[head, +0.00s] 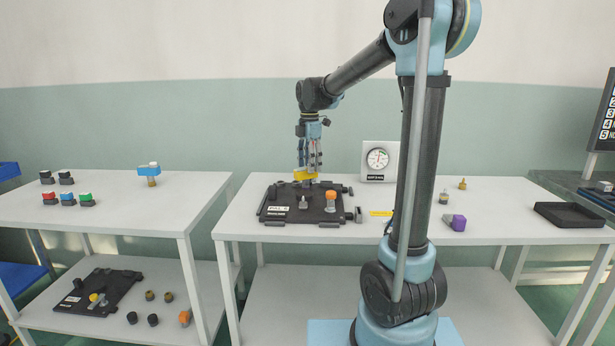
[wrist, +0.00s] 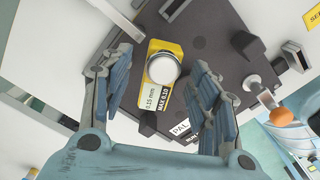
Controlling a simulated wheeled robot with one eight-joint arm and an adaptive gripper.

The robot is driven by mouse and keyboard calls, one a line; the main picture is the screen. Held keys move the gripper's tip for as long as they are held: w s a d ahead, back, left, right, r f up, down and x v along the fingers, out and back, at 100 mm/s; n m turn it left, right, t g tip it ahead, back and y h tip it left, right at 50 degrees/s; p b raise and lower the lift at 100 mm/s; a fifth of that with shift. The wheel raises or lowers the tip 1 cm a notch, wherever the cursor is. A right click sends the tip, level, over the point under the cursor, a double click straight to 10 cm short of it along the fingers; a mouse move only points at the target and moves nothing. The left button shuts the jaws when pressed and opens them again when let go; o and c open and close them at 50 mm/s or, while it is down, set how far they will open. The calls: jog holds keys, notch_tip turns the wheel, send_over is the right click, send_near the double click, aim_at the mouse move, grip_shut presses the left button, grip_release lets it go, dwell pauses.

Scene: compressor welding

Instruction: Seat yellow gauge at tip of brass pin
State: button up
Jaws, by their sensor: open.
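The yellow gauge (wrist: 177,102) lies between the spread fingers of my gripper (wrist: 163,72) in the wrist view. It is a flat plate marked 0.15 mm and MAX 0.10, with a round silver disc or knob (wrist: 163,68) at its middle. In the head view the gauge (head: 305,175) shows just below my open gripper (head: 310,164), at the back of the black fixture plate (head: 282,211). The fingers show gaps on both sides of it. I cannot make out a brass pin; it may be hidden beneath the gauge.
A silver post (head: 303,203) and an orange-topped part (head: 331,199) stand on the plate. A dial gauge (head: 378,158) is behind it to the right. Small brass parts (head: 462,184), a purple block (head: 458,222) and a black tray (head: 570,215) are further right.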

jog(key=shift+f, duration=2.25)
jog(key=shift+c, duration=0.6)
grip_shut()
jog(key=c, duration=0.6)
grip_release()
grip_shut()
jog(key=shift+r, duration=0.35)
jog(key=shift+r, duration=2.35)
